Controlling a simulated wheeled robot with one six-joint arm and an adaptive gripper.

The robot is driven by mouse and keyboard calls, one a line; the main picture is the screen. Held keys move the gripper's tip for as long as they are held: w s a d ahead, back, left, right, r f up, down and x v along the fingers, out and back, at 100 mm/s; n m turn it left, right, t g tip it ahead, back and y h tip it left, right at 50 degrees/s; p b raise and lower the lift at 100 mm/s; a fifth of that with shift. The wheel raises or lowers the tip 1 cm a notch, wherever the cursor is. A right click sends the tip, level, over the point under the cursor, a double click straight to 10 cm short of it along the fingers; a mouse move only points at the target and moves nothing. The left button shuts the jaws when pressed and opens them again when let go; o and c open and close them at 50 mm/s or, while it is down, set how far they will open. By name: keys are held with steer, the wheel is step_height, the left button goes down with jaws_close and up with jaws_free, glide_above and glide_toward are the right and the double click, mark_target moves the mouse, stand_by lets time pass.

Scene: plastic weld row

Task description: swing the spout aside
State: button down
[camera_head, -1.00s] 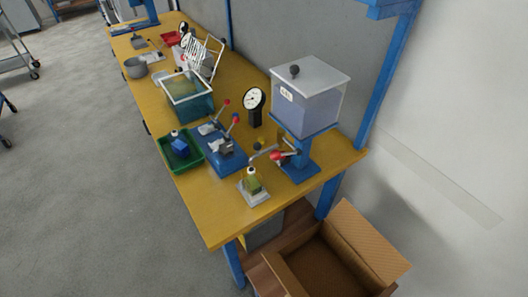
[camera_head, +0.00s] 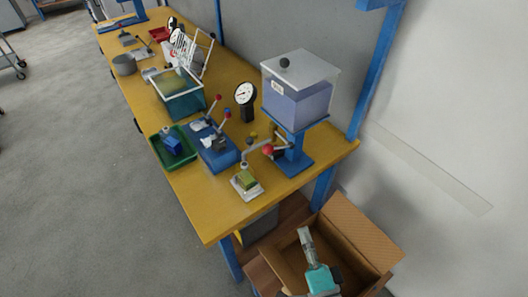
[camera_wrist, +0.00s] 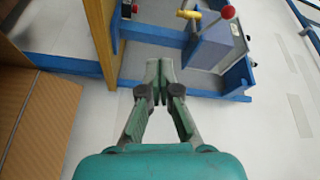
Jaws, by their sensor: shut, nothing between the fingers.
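The tank (camera_head: 298,100) with bluish liquid stands on a blue stand (camera_head: 293,162) at the near right end of the yellow bench. A red knob (camera_head: 267,150) sits by the spout; a red knob (camera_wrist: 228,12) and a yellow part (camera_wrist: 189,14) show at the top of the wrist view. My gripper (camera_head: 303,230) is over the cardboard box, right of the bench end, apart from the spout. In the wrist view its fingertips (camera_wrist: 159,66) are together and empty.
The open cardboard box (camera_head: 362,231) is below the bench end. A dial gauge (camera_head: 244,95), a blue fixture with red-knobbed levers (camera_head: 217,155) and a green tray (camera_head: 160,153) stand left of the tank. The blue bench post (camera_head: 378,70) rises behind the tank.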

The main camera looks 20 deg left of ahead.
steer(key=w+a+r+y, duration=0.2)
steer(key=w+a+r, duration=0.2)
steer(key=w+a, duration=0.3)
steer(key=w+a+r+g+y, duration=0.1)
steer(key=w+a+r+y, duration=0.1)
steer(key=w+a+r, duration=0.3)
steer(key=w+a, duration=0.2)
steer(key=a, duration=0.2)
steer(key=shift+w+a+m, duration=0.25)
steer(key=shift+a+m, duration=0.05)
steer(key=shift+a, duration=0.1)
